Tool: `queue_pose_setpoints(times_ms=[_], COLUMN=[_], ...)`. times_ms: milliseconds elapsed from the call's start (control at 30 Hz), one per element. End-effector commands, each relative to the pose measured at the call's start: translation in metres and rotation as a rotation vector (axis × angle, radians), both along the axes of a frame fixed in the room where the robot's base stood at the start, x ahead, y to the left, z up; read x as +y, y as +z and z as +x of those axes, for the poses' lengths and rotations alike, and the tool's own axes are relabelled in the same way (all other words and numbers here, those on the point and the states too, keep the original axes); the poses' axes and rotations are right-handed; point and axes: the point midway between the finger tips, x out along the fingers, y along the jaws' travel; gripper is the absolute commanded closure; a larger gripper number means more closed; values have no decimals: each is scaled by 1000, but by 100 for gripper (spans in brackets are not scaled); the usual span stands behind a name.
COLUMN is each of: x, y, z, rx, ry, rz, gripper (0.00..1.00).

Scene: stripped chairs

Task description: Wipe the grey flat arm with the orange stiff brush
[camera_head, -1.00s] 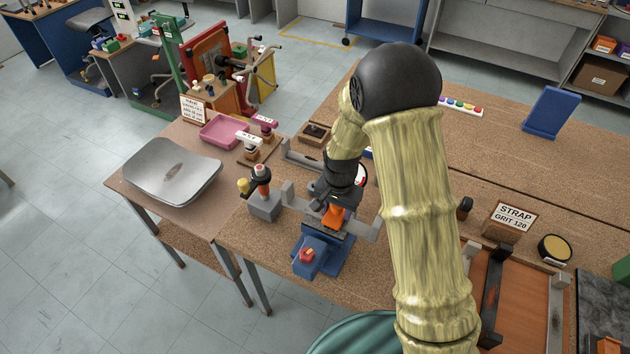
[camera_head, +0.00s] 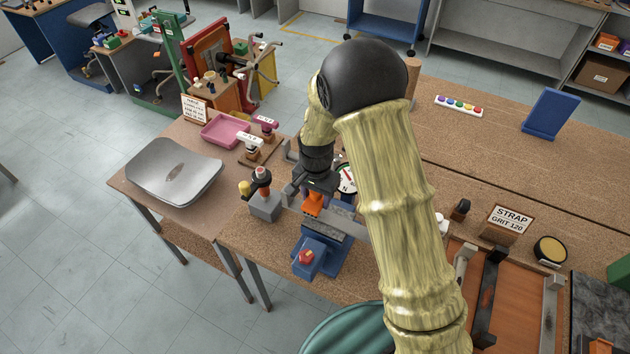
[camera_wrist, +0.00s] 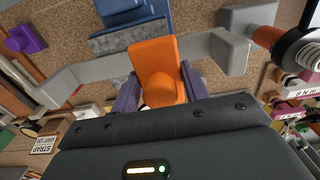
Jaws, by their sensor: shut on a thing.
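My gripper (camera_head: 314,190) is shut on the orange stiff brush (camera_head: 313,203), which hangs below it. In the wrist view the brush (camera_wrist: 157,70) sits between the two dark purplish fingers, its bristles hidden. The grey flat arm (camera_head: 352,225) is a long bar with upturned ends, lying across a blue vise (camera_head: 318,258) with a red knob. In the wrist view the grey flat arm (camera_wrist: 95,72) passes behind the brush. The brush is over the arm's middle, toward its left part in the head view; I cannot tell whether they touch.
A curved grey seat shell (camera_head: 174,171) lies farther left. A strap sign (camera_head: 508,219) stands right.

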Motion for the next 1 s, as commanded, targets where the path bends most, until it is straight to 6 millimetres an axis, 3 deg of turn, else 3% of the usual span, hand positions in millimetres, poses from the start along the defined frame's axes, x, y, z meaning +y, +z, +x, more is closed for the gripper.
queue_pose_setpoints(times_ms=[433,1000], x=[-5,-6], y=[43,46], z=[2,2], rx=[0,0], ry=[-10,-13], rz=[0,0], gripper=[76,76])
